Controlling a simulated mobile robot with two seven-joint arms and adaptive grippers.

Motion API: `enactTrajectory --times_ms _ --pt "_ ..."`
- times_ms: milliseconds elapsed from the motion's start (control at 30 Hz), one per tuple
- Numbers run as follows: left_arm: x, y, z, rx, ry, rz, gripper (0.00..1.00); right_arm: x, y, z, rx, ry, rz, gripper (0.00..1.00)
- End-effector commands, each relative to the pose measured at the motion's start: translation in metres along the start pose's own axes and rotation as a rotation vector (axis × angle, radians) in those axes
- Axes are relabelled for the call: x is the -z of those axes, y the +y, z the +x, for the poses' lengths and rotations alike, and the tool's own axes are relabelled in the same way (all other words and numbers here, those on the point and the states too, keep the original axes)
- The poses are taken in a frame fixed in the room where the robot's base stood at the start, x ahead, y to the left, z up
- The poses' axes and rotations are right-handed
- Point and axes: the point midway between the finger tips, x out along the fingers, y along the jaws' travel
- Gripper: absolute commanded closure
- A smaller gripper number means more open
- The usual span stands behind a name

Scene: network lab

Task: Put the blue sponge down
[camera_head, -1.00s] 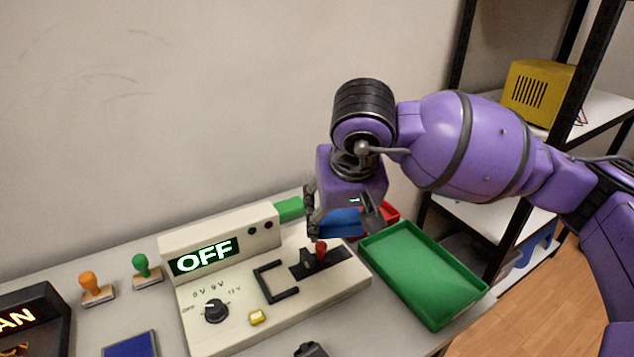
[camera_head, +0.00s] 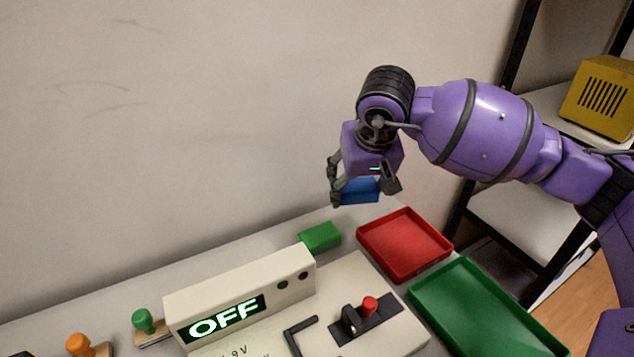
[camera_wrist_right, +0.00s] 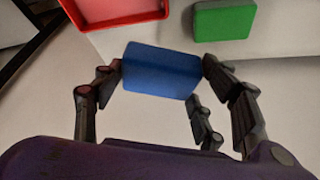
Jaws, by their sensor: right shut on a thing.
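The blue sponge (camera_head: 359,190) is held by my right gripper (camera_head: 364,192), above the back of the table near the wall. In the right wrist view the sponge (camera_wrist_right: 161,70) is a blue block between the fingers of my right gripper (camera_wrist_right: 163,72), which are shut on its two ends. In the head view the sponge is up and behind the red tray, apart from the table top. My left gripper is not in view.
An empty red tray (camera_head: 361,241), a green tray (camera_head: 418,299) and a green block (camera_head: 320,237) are on the table. A cream device (camera_head: 240,287) reading OFF stands in front. Stamps (camera_head: 142,320) are at left. A shelf with a yellow box (camera_head: 601,95) is at right.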

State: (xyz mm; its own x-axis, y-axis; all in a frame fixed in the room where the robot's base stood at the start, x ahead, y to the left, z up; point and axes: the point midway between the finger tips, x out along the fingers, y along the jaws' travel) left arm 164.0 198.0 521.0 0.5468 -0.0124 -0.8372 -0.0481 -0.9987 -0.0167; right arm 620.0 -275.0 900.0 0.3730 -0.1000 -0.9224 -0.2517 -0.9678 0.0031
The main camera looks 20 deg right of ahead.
Motion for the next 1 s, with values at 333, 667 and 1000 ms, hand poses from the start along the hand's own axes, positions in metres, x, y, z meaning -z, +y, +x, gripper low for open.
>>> enactTrajectory --times_ms 333,667,1000 --pt "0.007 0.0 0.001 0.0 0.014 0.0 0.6 0.02 0.028 0.066 0.0 -0.003 0.001 0.67" --pt "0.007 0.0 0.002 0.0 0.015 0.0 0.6 0.02 0.034 0.095 0.001 -0.005 0.001 0.67" --pt "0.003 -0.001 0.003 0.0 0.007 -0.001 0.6 0.014 0.034 0.111 0.0 0.001 0.0 0.67"
